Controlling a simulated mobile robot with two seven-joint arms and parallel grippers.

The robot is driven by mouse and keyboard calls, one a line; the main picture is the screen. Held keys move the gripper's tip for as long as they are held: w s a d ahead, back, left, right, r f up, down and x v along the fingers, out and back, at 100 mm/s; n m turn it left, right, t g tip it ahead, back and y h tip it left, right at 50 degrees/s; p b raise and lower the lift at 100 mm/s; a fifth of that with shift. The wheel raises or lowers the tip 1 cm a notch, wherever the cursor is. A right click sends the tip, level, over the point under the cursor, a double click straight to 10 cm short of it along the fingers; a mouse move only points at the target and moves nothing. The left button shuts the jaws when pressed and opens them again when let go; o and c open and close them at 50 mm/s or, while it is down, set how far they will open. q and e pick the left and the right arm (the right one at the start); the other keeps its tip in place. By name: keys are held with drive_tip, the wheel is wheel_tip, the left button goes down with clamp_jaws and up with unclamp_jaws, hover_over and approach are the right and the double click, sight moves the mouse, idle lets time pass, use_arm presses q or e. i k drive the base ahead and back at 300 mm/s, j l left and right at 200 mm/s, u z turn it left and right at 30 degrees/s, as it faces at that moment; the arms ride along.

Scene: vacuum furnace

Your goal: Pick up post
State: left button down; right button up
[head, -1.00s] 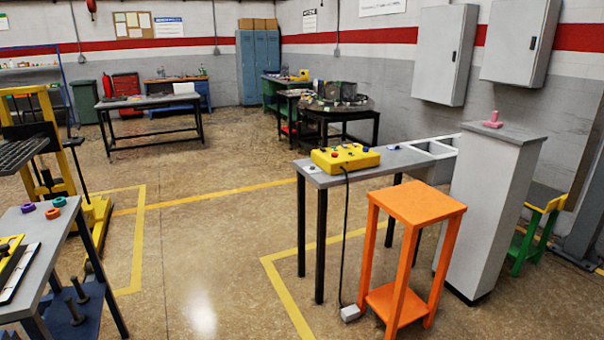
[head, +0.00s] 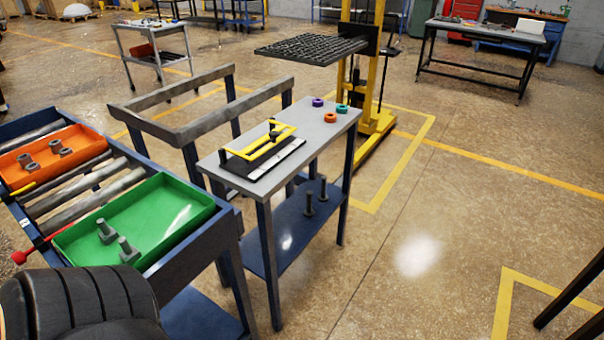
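Two grey posts stand in the green tray at the lower left of the head view, a rear one (head: 106,230) and a front one (head: 128,251). Several grey pieces (head: 58,146) stand in the orange tray behind. Two dark posts (head: 309,205) stand on the blue lower shelf of the grey-topped table. Which of these is the task's post, I cannot tell. Neither gripper is in view; a black ribbed part of mine fills the lower left corner.
The green tray (head: 178,200) and orange tray (head: 75,135) rest on a blue roller table. The grey-topped table (head: 235,180) holds a yellow-framed fixture (head: 268,144) and purple, teal and orange rings. A yellow lift (head: 370,120) with a dark grate stands behind.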

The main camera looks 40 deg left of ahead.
sight(323, 198)
drive_tip(key=i+l+u, duration=0.1)
drive_tip(key=i+u, duration=0.3)
drive_tip(key=i, duration=0.95)
drive_tip(key=i+u, duration=0.2)
drive_tip(key=i, duration=1.05)
drive_tip(key=i+z, duration=0.1)
drive_tip(key=z, duration=8.9)
